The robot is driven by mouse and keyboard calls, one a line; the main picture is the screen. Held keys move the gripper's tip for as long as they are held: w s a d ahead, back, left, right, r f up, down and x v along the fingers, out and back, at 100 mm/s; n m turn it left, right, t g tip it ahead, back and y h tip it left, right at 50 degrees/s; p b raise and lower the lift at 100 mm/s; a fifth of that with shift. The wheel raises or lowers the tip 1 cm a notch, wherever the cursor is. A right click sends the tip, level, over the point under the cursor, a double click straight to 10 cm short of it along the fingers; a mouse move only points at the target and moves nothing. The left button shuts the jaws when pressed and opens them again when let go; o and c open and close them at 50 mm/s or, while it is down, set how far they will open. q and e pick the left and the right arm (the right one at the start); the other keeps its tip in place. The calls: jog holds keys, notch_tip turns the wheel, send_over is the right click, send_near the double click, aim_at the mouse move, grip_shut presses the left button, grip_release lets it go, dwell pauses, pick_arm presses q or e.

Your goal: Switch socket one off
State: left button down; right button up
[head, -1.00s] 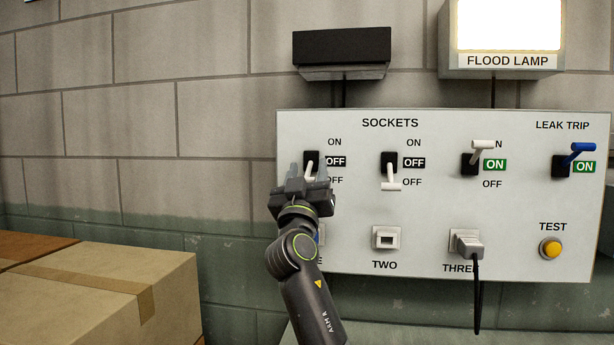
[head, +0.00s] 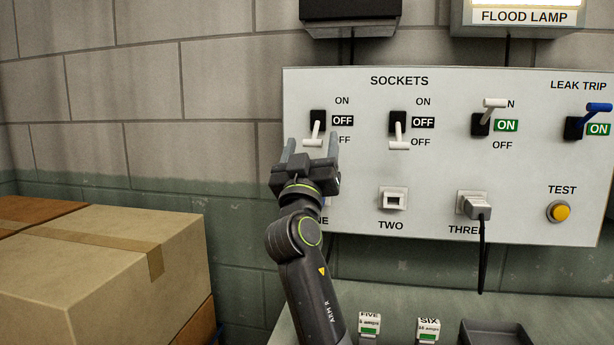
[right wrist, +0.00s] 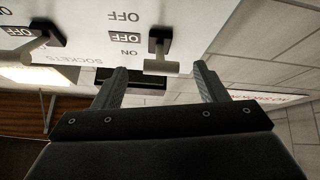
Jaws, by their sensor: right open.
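The socket one switch (head: 317,124) is at the left of the white panel (head: 350,180). Its white lever points down, and the window beside it reads OFF. My right gripper (head: 312,150) is open and empty just below this lever, with a finger to each side. In the right wrist view, which is upside down, the lever (right wrist: 155,66) shows between the finger lines, apart from both fingers. The right gripper (right wrist: 160,73) hides part of the socket one outlet and its label. My left gripper is not in view.
Socket two's switch (head: 397,125) is down at OFF. Socket three's switch (head: 482,120) and the blue leak trip switch (head: 585,122) are up at ON. A plug (head: 477,207) sits in outlet three. Boxes (head: 100,260) stand at left. Small labelled items (head: 369,324) and a dark tray (head: 495,333) lie below.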

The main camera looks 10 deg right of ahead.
pick_arm(q)
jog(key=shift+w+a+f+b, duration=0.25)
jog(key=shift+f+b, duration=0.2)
jog(key=shift+b, duration=0.3)
pick_arm(e)
jog(key=v, duration=0.7)
jog(key=shift+s, duration=0.25)
jog(key=shift+f, duration=0.1)
